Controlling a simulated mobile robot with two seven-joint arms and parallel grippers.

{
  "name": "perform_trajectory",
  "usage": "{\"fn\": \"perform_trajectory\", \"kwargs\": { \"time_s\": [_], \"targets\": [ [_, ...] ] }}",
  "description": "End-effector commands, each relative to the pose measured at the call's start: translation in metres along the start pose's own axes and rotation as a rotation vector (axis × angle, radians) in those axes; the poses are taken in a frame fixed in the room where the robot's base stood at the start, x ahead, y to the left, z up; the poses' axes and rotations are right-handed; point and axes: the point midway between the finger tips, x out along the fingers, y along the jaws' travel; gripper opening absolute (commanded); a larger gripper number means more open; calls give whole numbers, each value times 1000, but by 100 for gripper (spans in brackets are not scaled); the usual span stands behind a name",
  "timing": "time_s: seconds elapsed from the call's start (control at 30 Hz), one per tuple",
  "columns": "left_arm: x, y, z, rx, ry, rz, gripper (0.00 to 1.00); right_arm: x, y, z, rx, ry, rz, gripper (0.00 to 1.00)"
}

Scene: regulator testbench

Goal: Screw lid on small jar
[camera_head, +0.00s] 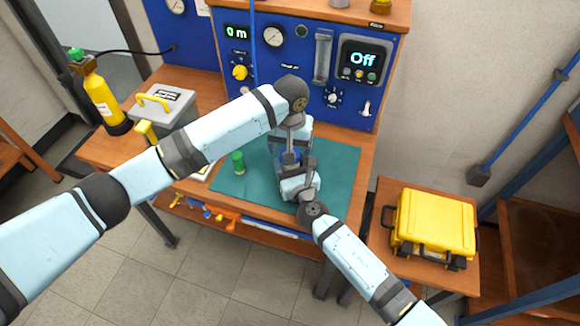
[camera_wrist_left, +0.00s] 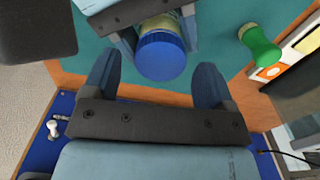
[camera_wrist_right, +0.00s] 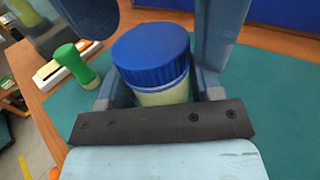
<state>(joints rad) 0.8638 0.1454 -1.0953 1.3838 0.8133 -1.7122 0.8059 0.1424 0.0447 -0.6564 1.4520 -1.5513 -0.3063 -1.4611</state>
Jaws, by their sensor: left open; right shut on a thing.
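The small jar (camera_wrist_right: 165,95) has a pale yellowish body, and a blue lid (camera_wrist_right: 152,52) sits on its mouth. I cannot tell how tightly the lid is threaded. My right gripper (camera_wrist_right: 160,88) is shut on the jar body and holds it upright over the green mat. My left gripper (camera_wrist_left: 157,68) is open, with its fingers on either side of the blue lid (camera_wrist_left: 160,57) and a visible gap to it. In the head view the two wrists meet over the mat and mostly hide the jar.
The blue regulator panel (camera_head: 290,65) rises behind. A grey box (camera_head: 165,107) and yellow cylinder (camera_head: 103,102) stand at left. The mat's right side is clear.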

Motion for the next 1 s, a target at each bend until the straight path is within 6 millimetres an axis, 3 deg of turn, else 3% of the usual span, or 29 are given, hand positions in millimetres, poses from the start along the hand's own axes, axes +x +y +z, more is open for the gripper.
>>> {"fn": "perform_trajectory", "kwargs": {
  "time_s": [0.2,0.47,0.53,0.8,1.0],
  "targets": [
    [-28,0,0,-1,1,0,79,0,0,0,0,0,0,0],
    [-31,0,0,-1,0,-1,79,0,0,0,0,-1,0,0],
    [-32,-1,0,2,1,-1,74,0,0,0,0,-1,0,0],
    [-66,-1,-2,92,5,-4,74,0,0,0,0,-1,0,0],
    [-71,-1,0,113,0,-1,74,0,0,0,0,-1,0,0]
  ]
}}
